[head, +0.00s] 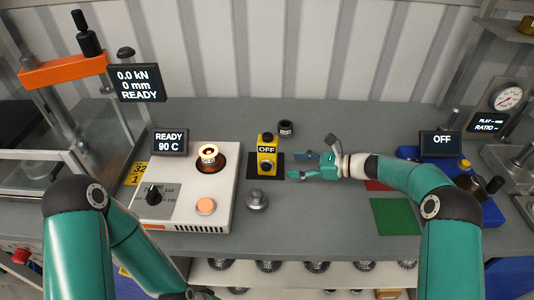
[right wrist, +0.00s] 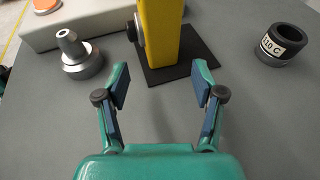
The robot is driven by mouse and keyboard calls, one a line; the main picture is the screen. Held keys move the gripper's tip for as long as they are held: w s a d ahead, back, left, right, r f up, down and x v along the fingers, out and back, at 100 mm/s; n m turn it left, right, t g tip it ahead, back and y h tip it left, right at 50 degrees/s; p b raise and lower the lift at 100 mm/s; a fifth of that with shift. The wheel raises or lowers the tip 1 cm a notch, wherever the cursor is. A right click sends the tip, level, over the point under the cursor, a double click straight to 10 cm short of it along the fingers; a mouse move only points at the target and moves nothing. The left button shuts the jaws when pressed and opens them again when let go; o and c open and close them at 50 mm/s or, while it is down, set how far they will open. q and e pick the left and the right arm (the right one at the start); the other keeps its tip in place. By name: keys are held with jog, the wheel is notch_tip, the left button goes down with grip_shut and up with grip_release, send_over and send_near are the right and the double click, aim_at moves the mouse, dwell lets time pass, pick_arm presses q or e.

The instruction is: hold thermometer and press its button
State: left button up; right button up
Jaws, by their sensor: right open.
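The thermometer is a yellow upright unit (head: 267,160) with an OFF display and a black top, standing on a small black mat (head: 279,156) in the head view. A round dark part sits low on its front face. In the right wrist view its yellow body (right wrist: 163,30) rises just beyond my fingertips, with the round part on its left side. My right gripper (head: 298,165) is open and empty, to the right of the thermometer, pointing at it; its spread fingers (right wrist: 162,80) also show in the right wrist view. My left gripper is not in view.
A white heater box (head: 185,188) with a READY 90 C display stands left of the thermometer. A green mat (head: 396,216) lies at right.

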aim_at(271, 164)
jog(key=b+x, duration=0.2)
jog(key=x, duration=0.5)
jog(key=shift+f, duration=0.2)
jog(key=shift+b+x, duration=0.35)
jog(key=shift+x, duration=0.45)
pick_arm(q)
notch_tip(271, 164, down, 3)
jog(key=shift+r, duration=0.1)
pick_arm(e)
jog(key=shift+r, duration=0.15)
jog(key=c, duration=0.7)
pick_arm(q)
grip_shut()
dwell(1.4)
